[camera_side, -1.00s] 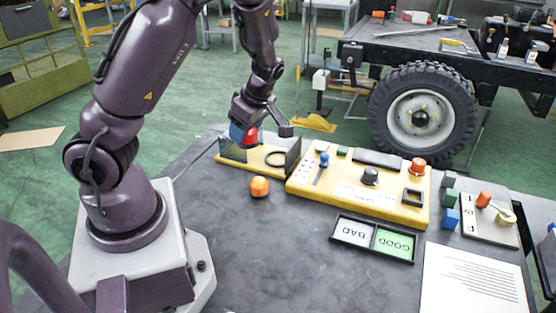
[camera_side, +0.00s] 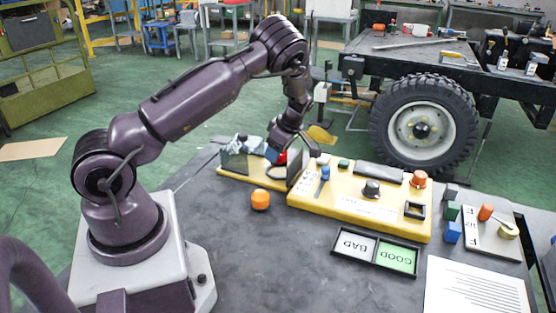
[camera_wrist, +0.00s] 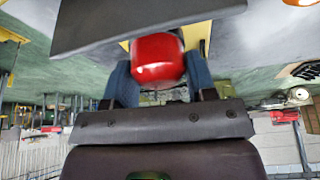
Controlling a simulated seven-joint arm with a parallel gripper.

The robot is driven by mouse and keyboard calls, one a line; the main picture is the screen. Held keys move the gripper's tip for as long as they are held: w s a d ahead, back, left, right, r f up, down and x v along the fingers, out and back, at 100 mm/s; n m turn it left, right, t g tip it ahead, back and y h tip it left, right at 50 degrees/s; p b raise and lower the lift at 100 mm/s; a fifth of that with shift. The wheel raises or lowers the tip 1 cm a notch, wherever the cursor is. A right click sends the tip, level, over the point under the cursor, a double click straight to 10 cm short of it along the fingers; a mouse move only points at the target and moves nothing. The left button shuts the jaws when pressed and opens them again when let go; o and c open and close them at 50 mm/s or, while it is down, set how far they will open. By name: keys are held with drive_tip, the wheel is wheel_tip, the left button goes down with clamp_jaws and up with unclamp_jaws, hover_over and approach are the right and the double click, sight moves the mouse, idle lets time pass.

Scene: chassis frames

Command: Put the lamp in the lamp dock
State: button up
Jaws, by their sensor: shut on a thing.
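The red lamp (camera_wrist: 157,60) is between the blue fingers of my gripper (camera_wrist: 157,85) in the wrist view. In the side view my gripper (camera_side: 276,156) is shut on the red lamp (camera_side: 282,158), just left of an upright dark panel (camera_side: 297,168). The lamp is over the right part of a small yellow base (camera_side: 250,178) and partly hidden by the fingers. A black ring (camera_side: 277,173) lies on that base below the lamp. I cannot tell whether the lamp touches anything. No label marks the dock.
A second upright panel (camera_side: 234,161) and a grey crumpled thing (camera_side: 247,143) are at the base's left end. An orange ball-like piece (camera_side: 260,199) stands in front. A yellow control panel (camera_side: 350,205) is to the right, with a black-framed GOOD/BAD tray (camera_side: 375,270) before it.

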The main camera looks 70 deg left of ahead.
drive_tip(key=shift+w+a+f, duration=0.15)
drive_tip(key=shift+f, duration=1.55)
drive_tip(key=shift+f, duration=0.1)
drive_tip(key=o, duration=0.9)
drive_tip(key=shift+o, duration=0.2)
